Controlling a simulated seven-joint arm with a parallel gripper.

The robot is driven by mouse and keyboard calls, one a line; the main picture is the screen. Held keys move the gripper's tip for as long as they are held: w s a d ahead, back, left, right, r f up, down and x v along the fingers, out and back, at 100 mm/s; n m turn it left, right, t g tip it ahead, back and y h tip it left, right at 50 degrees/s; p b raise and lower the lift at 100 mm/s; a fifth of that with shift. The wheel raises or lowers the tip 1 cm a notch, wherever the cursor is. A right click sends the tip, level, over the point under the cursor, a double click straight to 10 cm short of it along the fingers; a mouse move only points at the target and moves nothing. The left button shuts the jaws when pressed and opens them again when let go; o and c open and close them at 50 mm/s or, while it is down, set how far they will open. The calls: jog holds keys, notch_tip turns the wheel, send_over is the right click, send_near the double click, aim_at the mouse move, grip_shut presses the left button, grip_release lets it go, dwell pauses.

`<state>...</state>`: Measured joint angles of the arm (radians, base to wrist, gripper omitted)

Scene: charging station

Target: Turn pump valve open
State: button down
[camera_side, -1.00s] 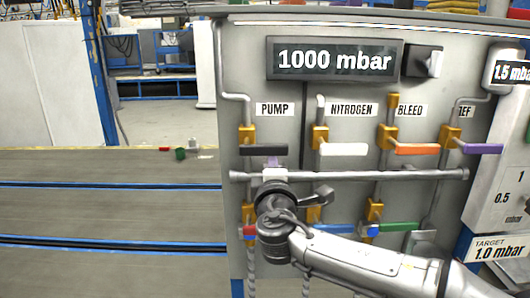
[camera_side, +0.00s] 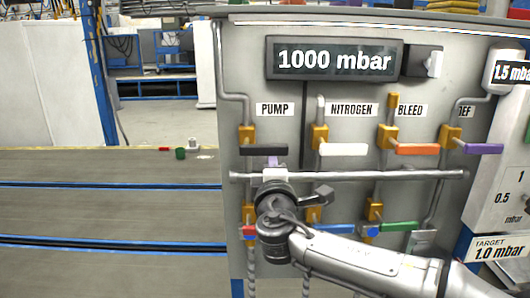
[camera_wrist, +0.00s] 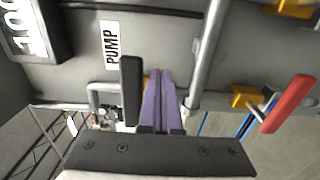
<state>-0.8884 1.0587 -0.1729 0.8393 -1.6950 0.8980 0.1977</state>
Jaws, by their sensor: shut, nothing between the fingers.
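The pump valve's black handle (camera_side: 264,149) lies horizontal below the PUMP label (camera_side: 275,109) in the side view. In the wrist view the same black handle (camera_wrist: 131,90) is just left of my fingers. My gripper (camera_side: 273,162) is just below the handle in the side view. Its purple fingers (camera_wrist: 160,100) are shut together with nothing between them. They are close beside the handle, not around it. I cannot tell whether they touch it. The valve body is partly hidden behind the fingers in the wrist view.
A horizontal pipe (camera_side: 400,175) crosses the panel below the upper handles. White (camera_side: 344,149), orange (camera_side: 417,149) and purple (camera_side: 483,148) handles are to the right. A red lower handle (camera_wrist: 290,103) shows in the wrist view. The display (camera_side: 335,60) reads 1000 mbar.

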jog(key=shift+r, duration=0.1)
jog(key=shift+d+r, duration=0.3)
jog(key=shift+r, duration=0.4)
jog(key=shift+d+r, duration=0.1)
jog(key=shift+r, duration=0.4)
dwell(0.4)
